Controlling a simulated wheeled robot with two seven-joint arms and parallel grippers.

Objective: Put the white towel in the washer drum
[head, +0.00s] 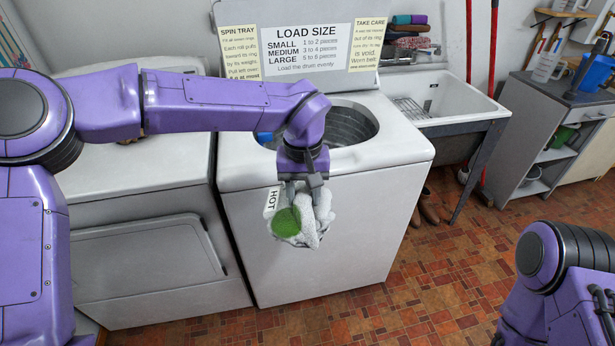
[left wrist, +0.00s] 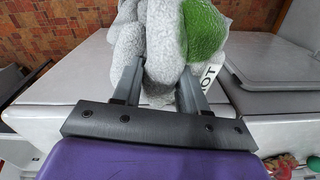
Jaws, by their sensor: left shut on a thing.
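The white towel (head: 318,212), fluffy with a green patch, is bunched in my left gripper (head: 303,190) and hangs in front of the washer's (head: 310,250) front edge, outside the drum. In the left wrist view the towel (left wrist: 150,40) sits between the two fingers of the left gripper (left wrist: 158,92), which is shut on it. The washer's lid is up and its metal drum (head: 352,125) is open behind the gripper; my left forearm hides part of the opening. My right arm shows at the lower right, but its gripper is out of view.
A dryer (head: 150,240) stands close on the left. A utility sink (head: 450,105) is on the right. A small blue thing (head: 264,137) shows at the drum opening's left side.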

